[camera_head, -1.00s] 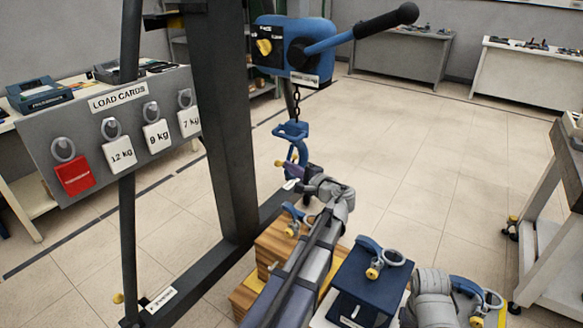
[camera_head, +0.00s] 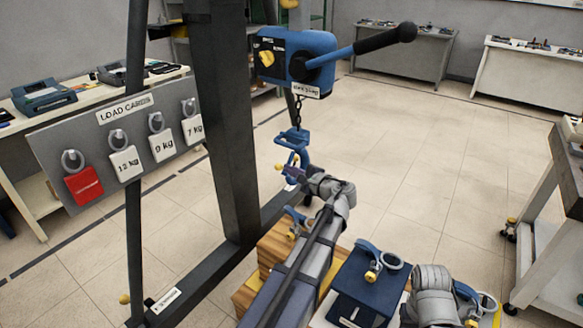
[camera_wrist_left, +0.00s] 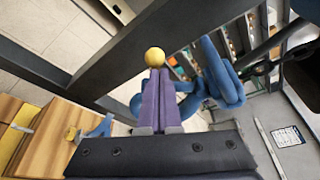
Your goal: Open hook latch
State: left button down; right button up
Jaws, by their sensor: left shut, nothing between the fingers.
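The blue hook (camera_head: 292,150) hangs on a chain below the blue hoist (camera_head: 297,55). A small yellow ball (camera_head: 279,167) shows at the hook's lower left. My left gripper (camera_head: 295,173) is at the hook's lower part, its purple fingers shut. In the left wrist view the fingers (camera_wrist_left: 160,103) are together, and the yellow ball (camera_wrist_left: 154,57) appears right at their tips, with nothing between them. The blue hook (camera_wrist_left: 222,75) shows behind and to the right. The fingers cover part of the hook, so I cannot tell whether they touch the ball. My right gripper is not in view.
A dark steel post (camera_head: 227,130) stands left of the hook. The load cards board (camera_head: 115,150) is further left. The floor to the right is clear.

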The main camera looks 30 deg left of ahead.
pick_arm(q)
notch_tip(320, 180, up, 6)
jog(key=m+g+p, duration=0.2)
jog(key=m+p, duration=0.3)
jog(key=p, duration=0.3)
jog(key=shift+w+g+h, duration=0.3)
jog(key=shift+h, duration=0.1)
jog(key=shift+r, duration=0.15)
jog(key=d, duration=1.1)
jog(key=shift+s+d, duration=0.35)
jog(key=shift+s, duration=0.05)
